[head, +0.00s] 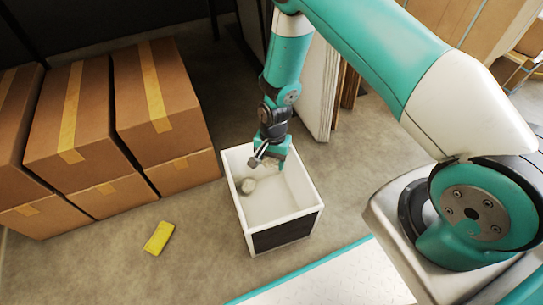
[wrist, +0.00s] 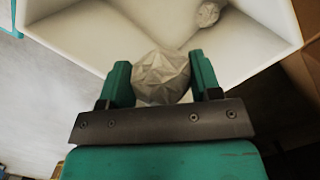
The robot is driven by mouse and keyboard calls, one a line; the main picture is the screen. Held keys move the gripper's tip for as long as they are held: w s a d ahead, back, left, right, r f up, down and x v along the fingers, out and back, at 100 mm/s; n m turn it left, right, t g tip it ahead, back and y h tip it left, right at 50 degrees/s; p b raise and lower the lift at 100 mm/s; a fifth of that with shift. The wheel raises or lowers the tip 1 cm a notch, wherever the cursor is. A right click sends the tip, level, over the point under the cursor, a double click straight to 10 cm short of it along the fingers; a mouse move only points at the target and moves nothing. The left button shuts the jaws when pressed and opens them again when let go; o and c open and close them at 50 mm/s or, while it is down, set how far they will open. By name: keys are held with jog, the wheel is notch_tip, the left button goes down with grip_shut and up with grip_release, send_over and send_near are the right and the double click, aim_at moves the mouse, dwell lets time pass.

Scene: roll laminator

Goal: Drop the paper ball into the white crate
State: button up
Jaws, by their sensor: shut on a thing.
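The white crate (head: 312,207) stands open on the floor in the middle of the head view, with a dark panel on its front side. My gripper (head: 270,160) is over the far part of the crate's opening, pointing down. In the wrist view my gripper (wrist: 161,75) is shut on a crumpled pale paper ball (wrist: 160,82), held between its two teal fingers. The crate's inside (wrist: 110,35) lies beyond it in that view.
Stacked cardboard boxes (head: 75,110) stand to the left of the crate. A yellow block (head: 158,238) lies on the floor at the front left. White panels (head: 318,85) lean behind the crate. Bare floor (head: 195,215) separates the boxes and the crate.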

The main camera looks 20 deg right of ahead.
notch_tip(320, 180, down, 5)
jog(key=b, duration=0.4)
jog(key=shift+f, duration=0.1)
jog(key=o, duration=1)
jog(key=r+p, duration=0.2)
jog(key=r, duration=0.3)
jog(key=w+d+r+p, duration=0.1)
jog(key=r+p, duration=0.1)
jog(key=r, duration=0.4)
jog(key=w+r+p, duration=0.1)
jog(key=r+p, duration=0.1)
jog(key=r, duration=0.4)
jog(key=shift+d+r, duration=0.15)
jog(key=shift+d, duration=0.25)
